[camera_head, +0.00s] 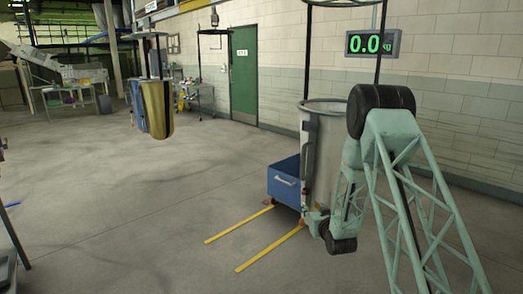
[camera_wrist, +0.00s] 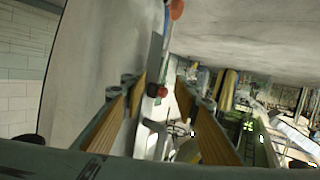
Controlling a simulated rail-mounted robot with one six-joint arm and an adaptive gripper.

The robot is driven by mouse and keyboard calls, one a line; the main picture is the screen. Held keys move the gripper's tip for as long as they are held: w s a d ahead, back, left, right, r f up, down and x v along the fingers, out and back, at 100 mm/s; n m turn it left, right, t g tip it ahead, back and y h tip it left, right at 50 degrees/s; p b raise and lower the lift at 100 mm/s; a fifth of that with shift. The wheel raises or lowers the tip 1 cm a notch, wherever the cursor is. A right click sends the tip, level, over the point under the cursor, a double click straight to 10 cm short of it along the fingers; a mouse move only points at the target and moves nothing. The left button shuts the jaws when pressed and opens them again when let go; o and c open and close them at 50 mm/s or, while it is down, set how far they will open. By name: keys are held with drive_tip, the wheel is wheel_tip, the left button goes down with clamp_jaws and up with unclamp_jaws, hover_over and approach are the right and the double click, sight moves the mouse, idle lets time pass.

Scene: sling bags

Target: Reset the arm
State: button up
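My gripper cannot be made out clearly in that view. In the wrist view my gripper (camera_wrist: 158,84) shows two fingers with ribbed, orange-brown inner pads. They stand apart with a wide gap. Nothing is clearly held between them; background clutter shows through the gap.
A blue bin (camera_head: 284,182) stands beside the cylinder, with yellow floor strips (camera_head: 240,222) in front. Yellow and blue sling bags (camera_head: 156,108) hang at left centre. A display (camera_head: 372,43) on the right reads 0.0. The floor at left centre is clear.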

drive_tip(key=s+r+g+h, duration=0.2)
drive_tip(key=s+r+g, duration=0.4)
drive_tip(key=s+r, duration=2)
drive_tip(key=s+a+r+g, duration=0.1)
drive_tip(key=s+r, duration=0.3)
drive_tip(key=s, duration=2.1)
drive_tip(key=s+r+m+g, duration=0.1)
drive_tip(key=s+r+g, duration=0.3)
drive_tip(key=s, duration=2.1)
drive_tip(key=shift+s+a+r+m+p, duration=0.2)
drive_tip(key=shift+s+a+m+p, duration=0.1)
drive_tip(key=shift+a, duration=0.1)
